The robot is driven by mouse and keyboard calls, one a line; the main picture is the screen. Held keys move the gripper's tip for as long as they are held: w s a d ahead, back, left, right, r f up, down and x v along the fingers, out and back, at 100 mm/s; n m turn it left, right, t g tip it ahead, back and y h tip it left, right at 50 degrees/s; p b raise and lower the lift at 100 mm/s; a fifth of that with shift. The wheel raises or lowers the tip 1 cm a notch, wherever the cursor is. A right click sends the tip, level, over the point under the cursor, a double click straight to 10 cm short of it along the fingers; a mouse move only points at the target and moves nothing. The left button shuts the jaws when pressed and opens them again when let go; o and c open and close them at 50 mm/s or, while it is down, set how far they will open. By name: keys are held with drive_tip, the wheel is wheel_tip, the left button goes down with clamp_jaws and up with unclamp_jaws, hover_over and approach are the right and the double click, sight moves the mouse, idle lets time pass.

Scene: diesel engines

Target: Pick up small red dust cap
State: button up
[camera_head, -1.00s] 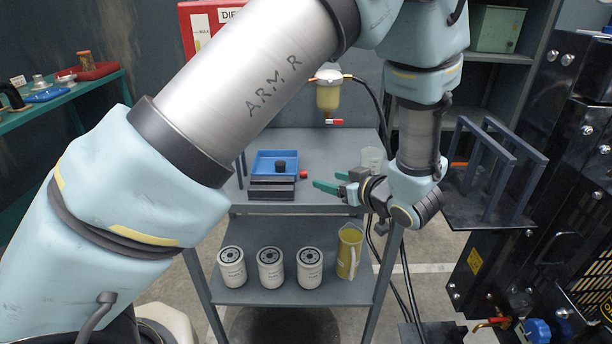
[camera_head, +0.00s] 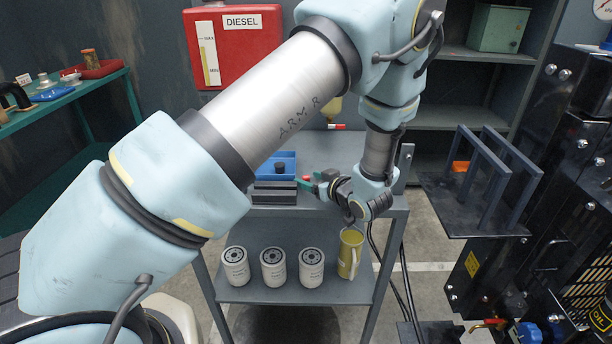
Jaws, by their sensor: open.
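The small red dust cap (camera_head: 306,178) is a tiny red spot on the upper shelf of the grey stand, just right of the black block.
A blue tray (camera_head: 283,158) holding a dark round piece sits behind the black block (camera_head: 275,192). A black engine frame (camera_head: 490,185) is at right.

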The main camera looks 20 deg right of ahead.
clamp_jaws()
idle(0.5)
